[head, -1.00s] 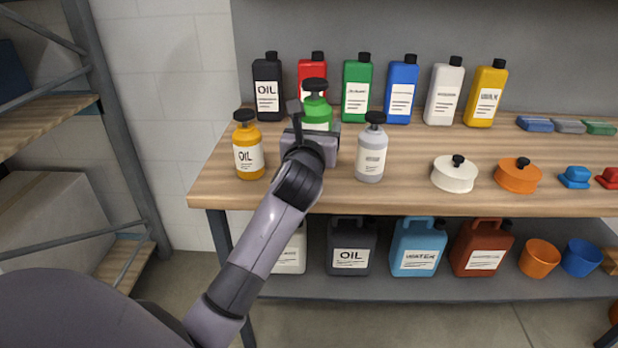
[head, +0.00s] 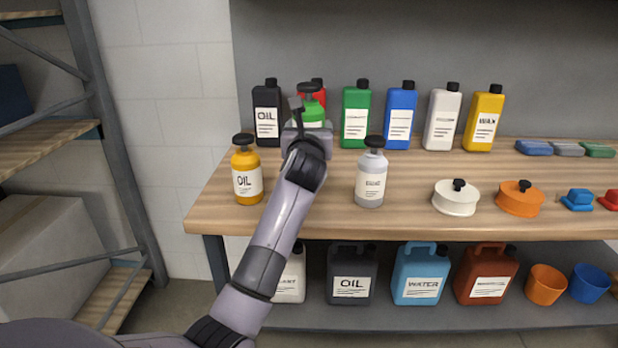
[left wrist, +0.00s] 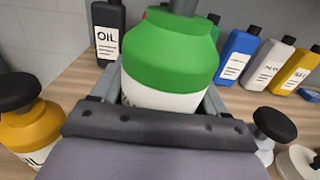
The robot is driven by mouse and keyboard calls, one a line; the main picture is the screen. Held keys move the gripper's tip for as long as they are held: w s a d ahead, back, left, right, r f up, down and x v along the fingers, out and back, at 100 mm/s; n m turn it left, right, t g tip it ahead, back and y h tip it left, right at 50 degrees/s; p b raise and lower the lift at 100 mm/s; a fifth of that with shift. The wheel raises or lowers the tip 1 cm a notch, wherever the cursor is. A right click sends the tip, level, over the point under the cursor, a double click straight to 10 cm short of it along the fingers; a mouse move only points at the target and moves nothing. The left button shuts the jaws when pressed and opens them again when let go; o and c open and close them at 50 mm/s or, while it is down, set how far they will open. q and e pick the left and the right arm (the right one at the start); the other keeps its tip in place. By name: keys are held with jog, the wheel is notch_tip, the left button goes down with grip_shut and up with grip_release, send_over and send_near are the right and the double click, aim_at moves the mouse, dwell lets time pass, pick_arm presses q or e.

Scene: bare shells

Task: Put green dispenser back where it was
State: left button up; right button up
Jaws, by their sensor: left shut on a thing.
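The green dispenser (head: 313,108) has a black pump top and a white label. It is in front of the red bottle, between the orange dispenser and the grey dispenser, above the wooden shelf top. My left gripper (head: 307,135) is shut on it from the front. In the left wrist view the green dispenser (left wrist: 172,60) fills the space between the fingers and looks upright. Its base is hidden behind the gripper, so I cannot tell whether it touches the wood. My right gripper is not in view.
An orange dispenser (head: 246,172) stands left and a grey one (head: 371,175) right. Behind is a row of bottles, including black (head: 267,115) and green (head: 356,118). White (head: 456,199) and orange (head: 519,201) lidded pots sit right.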

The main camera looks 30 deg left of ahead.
pick_arm(q)
notch_tip(320, 180, down, 11)
jog(key=shift+r+b, duration=0.2)
jog(key=shift+b, duration=0.8)
jog(key=shift+f, duration=0.1)
jog(key=shift+f, duration=0.1)
jog(key=o, duration=1.5)
jog(key=shift+o, duration=0.2)
